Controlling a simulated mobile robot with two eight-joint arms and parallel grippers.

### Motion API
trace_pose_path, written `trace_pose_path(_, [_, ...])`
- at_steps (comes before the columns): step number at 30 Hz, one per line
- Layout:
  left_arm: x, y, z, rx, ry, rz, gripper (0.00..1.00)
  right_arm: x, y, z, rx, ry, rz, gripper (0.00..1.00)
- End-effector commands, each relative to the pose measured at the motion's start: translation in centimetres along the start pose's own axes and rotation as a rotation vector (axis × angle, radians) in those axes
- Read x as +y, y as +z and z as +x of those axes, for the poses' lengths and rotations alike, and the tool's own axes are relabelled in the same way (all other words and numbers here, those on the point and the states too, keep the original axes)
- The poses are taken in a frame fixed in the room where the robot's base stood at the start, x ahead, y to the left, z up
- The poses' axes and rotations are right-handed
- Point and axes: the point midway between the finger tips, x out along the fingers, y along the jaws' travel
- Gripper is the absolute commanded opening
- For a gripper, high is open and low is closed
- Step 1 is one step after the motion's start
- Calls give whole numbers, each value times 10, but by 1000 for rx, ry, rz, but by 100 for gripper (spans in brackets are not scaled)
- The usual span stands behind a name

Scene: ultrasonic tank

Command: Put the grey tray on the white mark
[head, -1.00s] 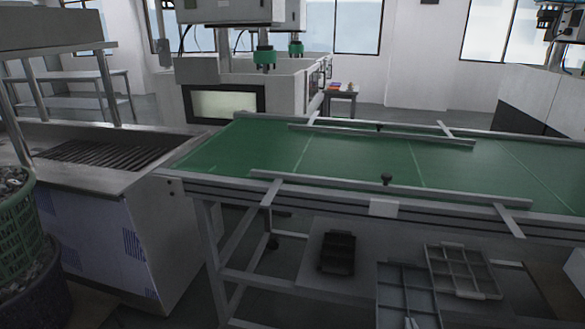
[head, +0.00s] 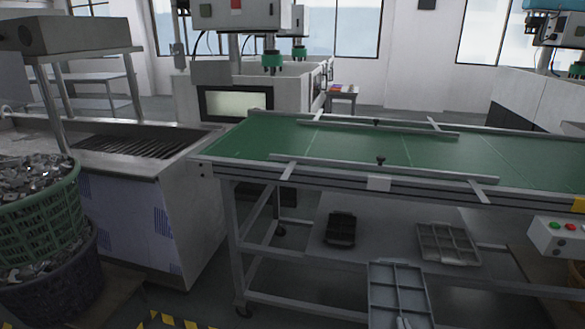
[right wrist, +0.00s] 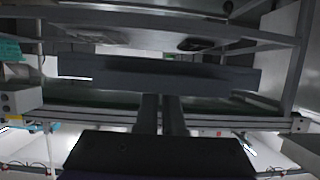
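A grey compartment tray (head: 398,292) is at the bottom of the head view, in front of the conveyor table. My right gripper (head: 406,323) shows only as a small tip at its near edge. In the right wrist view, the right gripper's fingers (right wrist: 160,112) are close together and meet the tray, seen edge-on as a dark bar (right wrist: 158,75). A second grey tray (head: 447,243) and a black tray (head: 340,229) lie on the shelf below the conveyor. My left gripper is out of view.
The green conveyor (head: 350,147) has raised metal guide rails. A metal tank (head: 150,190) stands left of it, with baskets of metal parts (head: 40,215) in front. A button box (head: 558,236) is at the right. Striped floor tape (head: 170,320) shows at the bottom.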

Motion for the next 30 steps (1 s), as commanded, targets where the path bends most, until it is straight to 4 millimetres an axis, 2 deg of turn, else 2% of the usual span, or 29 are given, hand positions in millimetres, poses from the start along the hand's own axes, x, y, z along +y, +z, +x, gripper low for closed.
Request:
trace_pose_path(1, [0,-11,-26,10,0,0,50,-10,-25,-15,6,-17,-4,0])
trace_pose_path(9, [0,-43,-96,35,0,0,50,-63,-84,-66,1,-98,-35,0])
trace_pose_path(15, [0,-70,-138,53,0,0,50,-98,-123,-96,-1,-152,-61,0])
trace_pose_path(22, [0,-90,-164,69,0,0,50,-119,-150,-114,3,-184,-77,0])
trace_pose_path(30, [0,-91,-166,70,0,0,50,-122,-151,-117,2,-190,-80,0])
